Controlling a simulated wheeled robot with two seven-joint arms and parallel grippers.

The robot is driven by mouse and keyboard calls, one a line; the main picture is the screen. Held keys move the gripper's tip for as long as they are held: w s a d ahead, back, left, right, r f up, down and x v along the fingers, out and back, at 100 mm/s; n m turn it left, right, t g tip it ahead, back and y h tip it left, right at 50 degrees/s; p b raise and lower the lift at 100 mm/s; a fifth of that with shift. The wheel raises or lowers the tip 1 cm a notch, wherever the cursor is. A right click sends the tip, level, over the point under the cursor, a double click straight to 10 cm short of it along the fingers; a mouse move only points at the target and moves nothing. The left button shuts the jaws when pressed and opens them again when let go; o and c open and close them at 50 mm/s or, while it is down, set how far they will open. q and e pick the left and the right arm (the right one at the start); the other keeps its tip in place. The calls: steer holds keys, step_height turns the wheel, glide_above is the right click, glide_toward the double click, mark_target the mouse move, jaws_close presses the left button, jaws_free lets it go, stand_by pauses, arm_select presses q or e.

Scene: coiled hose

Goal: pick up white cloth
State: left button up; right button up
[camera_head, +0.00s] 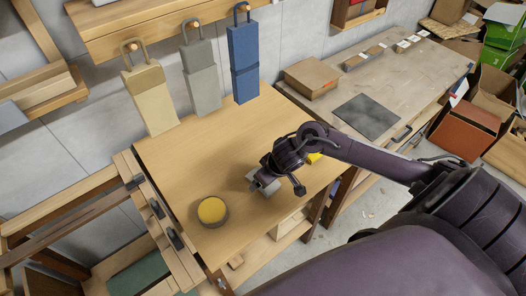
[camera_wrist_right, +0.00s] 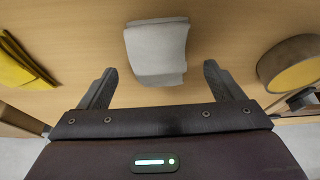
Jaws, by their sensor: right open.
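The white cloth (camera_wrist_right: 157,50) is a small folded pad lying on the wooden worktop. In the head view the cloth (camera_head: 267,188) is partly hidden under my right gripper (camera_head: 274,178). In the right wrist view my right gripper (camera_wrist_right: 159,72) is open, with its two fingers apart and nothing held between them. The cloth lies just beyond the fingertips, roughly centred on the gap. I cannot tell how high the gripper is above the worktop. My left gripper is not in view.
A round tin with a yellow top (camera_head: 212,211) stands left of the gripper on the worktop (camera_head: 180,170). A yellow cloth (camera_wrist_right: 22,65) lies on the other side. Beige, grey and blue pieces (camera_head: 243,60) hang from pegs at the back. The worktop's middle is clear.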

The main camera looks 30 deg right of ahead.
steer(key=shift+x, duration=0.8)
steer(key=shift+w+f, duration=0.25)
steer(key=shift+w, duration=0.05)
steer(key=shift+f, duration=0.1)
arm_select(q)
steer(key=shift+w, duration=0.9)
arm_select(e)
steer(key=c, duration=1.1)
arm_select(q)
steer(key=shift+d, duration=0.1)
arm_select(e)
steer(key=shift+o, duration=0.2)
